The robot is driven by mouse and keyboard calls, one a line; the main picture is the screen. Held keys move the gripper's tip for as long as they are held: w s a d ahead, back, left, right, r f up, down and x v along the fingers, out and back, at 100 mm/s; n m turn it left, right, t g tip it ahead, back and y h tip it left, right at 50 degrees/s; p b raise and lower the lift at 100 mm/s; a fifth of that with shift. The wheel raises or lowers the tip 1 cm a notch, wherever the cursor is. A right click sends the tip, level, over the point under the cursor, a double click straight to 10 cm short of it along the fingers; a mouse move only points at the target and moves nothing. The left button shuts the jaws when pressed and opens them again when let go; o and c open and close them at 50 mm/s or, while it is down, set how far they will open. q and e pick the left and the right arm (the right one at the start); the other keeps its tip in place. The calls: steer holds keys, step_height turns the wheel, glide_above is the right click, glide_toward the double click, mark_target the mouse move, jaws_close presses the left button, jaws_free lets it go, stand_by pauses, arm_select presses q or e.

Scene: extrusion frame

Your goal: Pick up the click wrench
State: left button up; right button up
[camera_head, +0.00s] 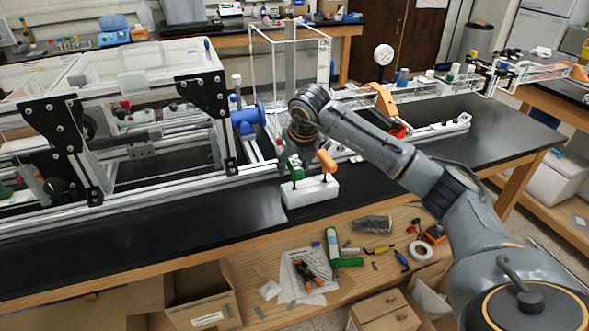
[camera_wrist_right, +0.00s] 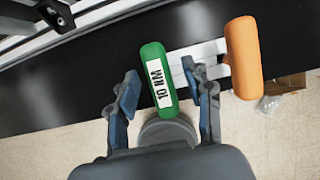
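A green-handled wrench (camera_wrist_right: 158,75) with a white label reading 10 NM stands beside an orange-handled tool (camera_wrist_right: 242,58). In the head view, the green handle (camera_head: 295,167) and orange handle (camera_head: 326,161) stand upright in a white holder (camera_head: 311,191) near the bench's front edge. My right gripper (camera_wrist_right: 163,90) is open, its fingers on either side of the green handle, with gaps visible. In the head view it is above the green handle and partly hidden by my wrist. My left gripper is not in view.
The extrusion frame (camera_head: 150,190) stands left and behind the holder. A blue cylinder (camera_head: 248,117) is close behind the wrist. The black bench top (camera_head: 235,213) is clear in front. A lower shelf holds hand tools and a tape roll (camera_head: 421,251).

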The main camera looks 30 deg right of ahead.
jaws_close()
step_height(320, 180, up, 10)
steer(key=shift+r+b, duration=0.1)
steer(key=shift+b, duration=0.85)
steer(key=c, duration=0.6)
jaws_free()
jaws_close()
step_height(320, 180, up, 6)
steer(key=p, duration=0.5)
steer(key=shift+r+p, duration=0.2)
steer(key=shift+p, duration=0.1)
